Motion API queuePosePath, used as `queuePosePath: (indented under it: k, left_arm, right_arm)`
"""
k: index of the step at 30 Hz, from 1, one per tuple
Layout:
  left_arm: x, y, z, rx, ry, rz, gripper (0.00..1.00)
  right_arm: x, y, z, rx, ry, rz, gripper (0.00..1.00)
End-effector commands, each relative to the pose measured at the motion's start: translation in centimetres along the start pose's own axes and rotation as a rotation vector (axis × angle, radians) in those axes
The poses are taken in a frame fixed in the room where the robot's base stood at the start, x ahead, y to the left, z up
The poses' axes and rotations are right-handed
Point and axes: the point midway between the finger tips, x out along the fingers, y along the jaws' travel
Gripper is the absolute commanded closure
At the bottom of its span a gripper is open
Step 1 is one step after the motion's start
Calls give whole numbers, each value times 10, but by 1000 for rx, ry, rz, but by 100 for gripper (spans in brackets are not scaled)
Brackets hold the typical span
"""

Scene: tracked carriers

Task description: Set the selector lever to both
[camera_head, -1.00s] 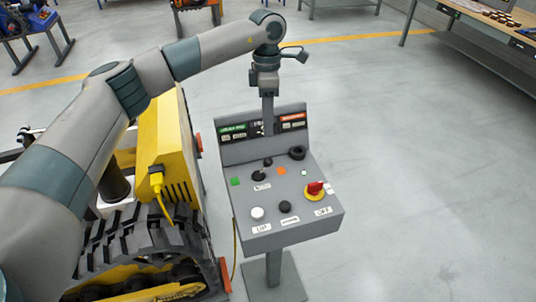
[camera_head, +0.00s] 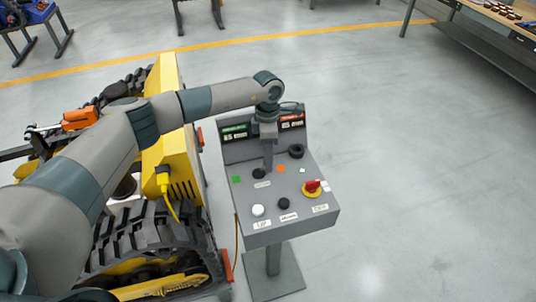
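The control box (camera_head: 270,222) stands on a pedestal beside the yellow tracked machine. On its sloped top, a small black lever (camera_head: 259,174) sits at the upper left above a white label; I take it for the selector lever. Its upper part is hidden by or merges with my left gripper, and its exact setting cannot be made out. My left gripper (camera_head: 268,166) reaches down over the panel, right at the lever. It looks narrow, and I cannot tell whether its fingers are closed or touch the lever. My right gripper is out of view.
Nearby on the panel are a red-and-yellow switch (camera_head: 313,187), a white button (camera_head: 258,210), a black button (camera_head: 284,203) and a black knob (camera_head: 296,151). Displays stand behind. The tracked machine (camera_head: 175,150) is close on the left. The floor to the right is clear.

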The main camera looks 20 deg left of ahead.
Motion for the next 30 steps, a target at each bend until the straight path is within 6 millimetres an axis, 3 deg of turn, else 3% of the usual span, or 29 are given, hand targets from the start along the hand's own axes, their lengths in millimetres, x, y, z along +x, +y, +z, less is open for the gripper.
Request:
queuePosePath:
  k: [6, 11, 12, 22, 30]
  left_arm:
    - [0, 0, 0, 0, 0, 0, 61]
    - [0, 0, 0, 0, 0, 0, 97]
    - [0, 0, 0, 0, 0, 0, 100]
    - [1, 1, 0, 1, -18, 5, 100]
    - [1, 1, 1, 13, -110, 28, 100]
  right_arm:
    - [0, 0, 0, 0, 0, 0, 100]
    - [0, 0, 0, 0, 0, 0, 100]
    - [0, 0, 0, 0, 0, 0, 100]
    - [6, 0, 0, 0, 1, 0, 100]
    - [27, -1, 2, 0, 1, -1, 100]
